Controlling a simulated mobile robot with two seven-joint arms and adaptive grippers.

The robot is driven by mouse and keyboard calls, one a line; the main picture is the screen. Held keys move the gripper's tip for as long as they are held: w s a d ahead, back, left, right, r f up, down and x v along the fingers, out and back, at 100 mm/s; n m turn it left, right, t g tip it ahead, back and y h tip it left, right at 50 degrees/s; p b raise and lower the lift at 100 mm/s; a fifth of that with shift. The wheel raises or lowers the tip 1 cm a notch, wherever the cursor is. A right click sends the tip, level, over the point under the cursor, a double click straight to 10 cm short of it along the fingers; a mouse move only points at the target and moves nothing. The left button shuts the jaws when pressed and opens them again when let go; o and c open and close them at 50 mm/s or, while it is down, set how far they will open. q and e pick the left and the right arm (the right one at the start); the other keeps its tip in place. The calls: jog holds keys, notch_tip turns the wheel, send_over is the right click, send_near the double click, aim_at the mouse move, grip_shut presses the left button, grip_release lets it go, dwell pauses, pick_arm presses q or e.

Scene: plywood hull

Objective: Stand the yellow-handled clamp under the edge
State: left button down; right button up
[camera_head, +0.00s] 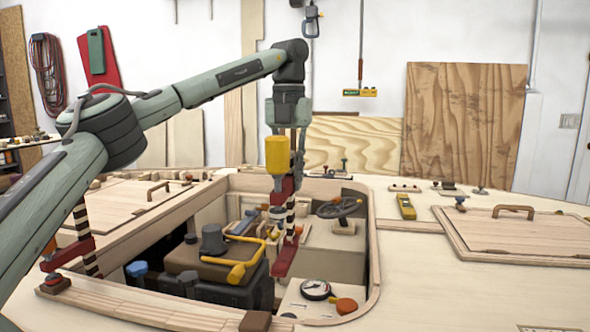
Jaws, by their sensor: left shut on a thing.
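My left gripper (297,148) points down over the hull opening and is shut on the yellow-handled clamp (285,190). The clamp hangs upright, yellow handle at the top, with red jaws and a black-and-white striped bar. Its lower red jaw hangs in the opening, in front of the far inner wall. I cannot tell whether it touches anything. The fingers partly hide the clamp's upper end. The opening's pale wooden edge (373,240) runs around it. My right gripper is not in view.
Another red clamp with a striped bar (78,240) stands at the left edge. Inside the opening are a dark engine-like block with a yellow pipe (240,268), a steering wheel (338,207) and a round gauge (316,289). A yellow tool (406,207) lies on the right deck.

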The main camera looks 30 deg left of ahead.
pick_arm(q)
send_over(290, 239)
notch_tip(290, 239, down, 7)
jog(key=shift+a+f, duration=0.1)
jog(key=shift+f, duration=0.05)
notch_tip(290, 239, down, 4)
jog(key=b, duration=0.3)
jog(key=shift+w+f, duration=0.1)
jog(key=shift+f, duration=0.4)
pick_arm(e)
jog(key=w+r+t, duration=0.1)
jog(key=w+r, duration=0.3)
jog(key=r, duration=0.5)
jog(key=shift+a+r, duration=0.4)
pick_arm(q)
jog(key=shift+s+b, duration=0.3)
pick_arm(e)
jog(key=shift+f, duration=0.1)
pick_arm(q)
jog(key=shift+p, duration=0.5)
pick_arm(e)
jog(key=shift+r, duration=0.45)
pick_arm(q)
jog(key=shift+s+f, duration=0.1)
jog(key=shift+s, duration=0.05)
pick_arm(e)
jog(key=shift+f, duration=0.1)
